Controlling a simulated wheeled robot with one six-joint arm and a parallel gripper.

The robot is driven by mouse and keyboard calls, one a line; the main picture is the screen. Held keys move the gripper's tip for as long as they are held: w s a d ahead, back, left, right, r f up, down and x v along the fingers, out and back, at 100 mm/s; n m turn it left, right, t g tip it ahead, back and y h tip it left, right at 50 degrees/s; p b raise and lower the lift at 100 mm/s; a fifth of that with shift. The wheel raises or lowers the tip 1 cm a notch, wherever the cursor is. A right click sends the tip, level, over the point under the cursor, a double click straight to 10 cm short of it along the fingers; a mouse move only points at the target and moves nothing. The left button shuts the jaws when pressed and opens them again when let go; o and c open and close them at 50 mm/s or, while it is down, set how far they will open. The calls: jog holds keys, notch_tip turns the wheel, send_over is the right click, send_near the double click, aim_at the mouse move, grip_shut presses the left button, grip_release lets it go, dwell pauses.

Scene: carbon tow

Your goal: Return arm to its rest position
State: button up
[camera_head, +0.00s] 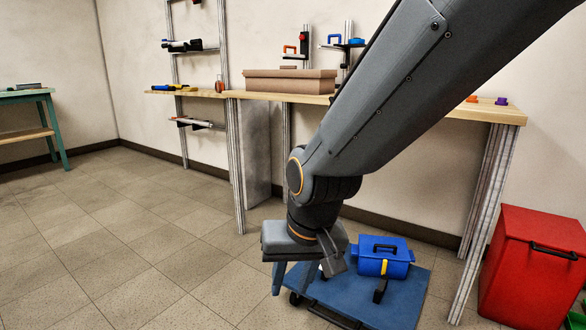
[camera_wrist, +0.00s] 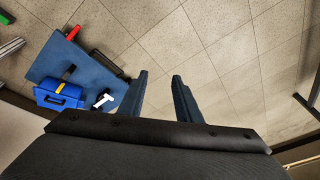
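My gripper (camera_wrist: 160,92) points down with its two fingers spread apart. Only bare floor shows between the fingers, so it is open and empty. In the head view my arm reaches down from the upper right and ends at my gripper (camera_head: 292,272), in front of the blue cart. The far finger is partly hidden there.
A blue flat cart (camera_head: 405,305) carries a blue toolbox (camera_head: 385,256); it also shows in the wrist view (camera_wrist: 85,68). A wooden workbench (camera_head: 500,114) with a brown box (camera_head: 290,84) stands behind. A red bin (camera_head: 530,265) is at right. Floor at left is clear.

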jog(key=s+r+n+g, duration=0.3)
jog(key=s+n, duration=0.1)
jog(key=s, duration=1.2)
jog(key=d+r+m+h+p, duration=0.1)
jog(key=d+r+m+p, duration=0.2)
jog(key=d+r+p, duration=0.7)
jog(key=d+r+m+h+p, duration=0.1)
jog(key=d+r+m+p, duration=0.2)
jog(key=d+r+p, duration=0.6)
notch_tip(320, 180, up, 7)
jog(key=p, duration=1.6)
jog(key=shift+w+d, duration=0.25)
jog(key=shift+d, duration=0.1)
